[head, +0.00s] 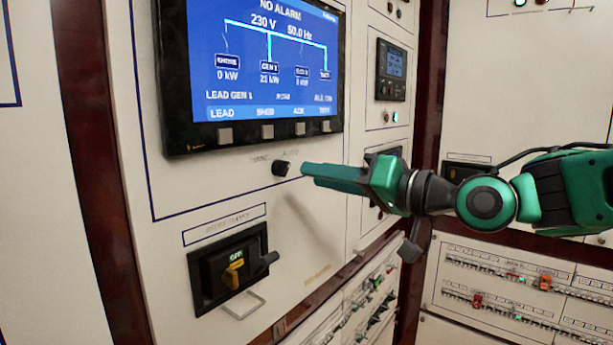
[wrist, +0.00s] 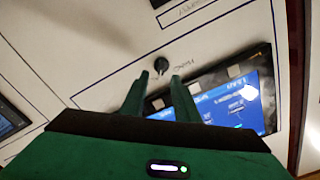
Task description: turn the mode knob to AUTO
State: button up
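The mode knob (head: 281,168) is a small black round knob on the white panel, just below the large screen. Small blurred lettering sits above it on both sides; I cannot tell which way the knob points. In the wrist view the knob (wrist: 161,65) lies just beyond the gap between my fingertips. My green gripper (head: 306,171) comes in from the right, its tips just right of the knob in the head view. In the wrist view my gripper (wrist: 159,78) has its two fingers apart with nothing between them. I see no clear contact with the knob.
The blue screen (head: 265,65) in its black frame, with grey buttons along its lower edge, is directly above. A black breaker switch (head: 232,270) with a yellow handle and a metal loop sits below. Breaker rows (head: 520,285) are at lower right. Bare panel surrounds the knob's lower side.

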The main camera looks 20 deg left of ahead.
jog(key=shift+v, duration=2.1)
